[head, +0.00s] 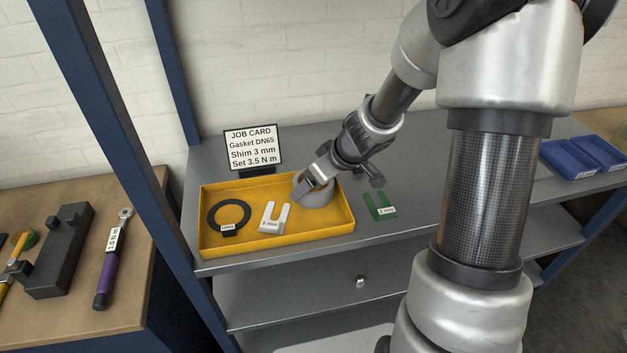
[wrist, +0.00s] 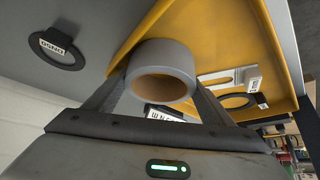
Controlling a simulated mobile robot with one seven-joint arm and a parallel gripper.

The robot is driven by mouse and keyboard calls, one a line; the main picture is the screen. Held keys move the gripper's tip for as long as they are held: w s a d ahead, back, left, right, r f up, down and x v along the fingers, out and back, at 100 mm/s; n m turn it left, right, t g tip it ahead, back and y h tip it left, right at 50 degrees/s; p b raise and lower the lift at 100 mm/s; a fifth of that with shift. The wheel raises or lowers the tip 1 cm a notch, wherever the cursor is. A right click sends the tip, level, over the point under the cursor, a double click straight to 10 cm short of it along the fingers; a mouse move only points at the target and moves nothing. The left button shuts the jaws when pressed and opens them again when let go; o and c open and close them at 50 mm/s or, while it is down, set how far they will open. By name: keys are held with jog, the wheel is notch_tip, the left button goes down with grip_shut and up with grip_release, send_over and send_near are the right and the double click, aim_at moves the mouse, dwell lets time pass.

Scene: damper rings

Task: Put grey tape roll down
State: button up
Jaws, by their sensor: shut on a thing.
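The grey tape roll (head: 318,196) is at the back right corner of the yellow tray (head: 301,238) in the head view. My gripper (head: 312,184) is shut on it from above. In the wrist view the roll (wrist: 162,58) sits between my two fingers (wrist: 160,85), its round opening facing the camera, with the yellow tray floor (wrist: 215,40) behind it. I cannot tell whether the roll touches the tray floor. A black ring gasket (head: 229,214) and a white slotted shim (head: 273,217) lie in the tray's left and middle parts.
A job card (head: 253,148) stands behind. Blue bins (head: 580,156) are at far right. A purple-handled tool (head: 110,262) lies on the left bench. The wrist view shows another tagged black ring (wrist: 58,48) outside the tray.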

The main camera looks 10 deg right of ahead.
jog(key=o, duration=1.2)
jog(key=p+v, duration=0.7)
jog(key=v, duration=1)
jog(key=shift+s+d+r+p, duration=0.1)
jog(key=shift+s+r+p, duration=0.05)
jog(key=shift+p, duration=0.15)
grip_shut()
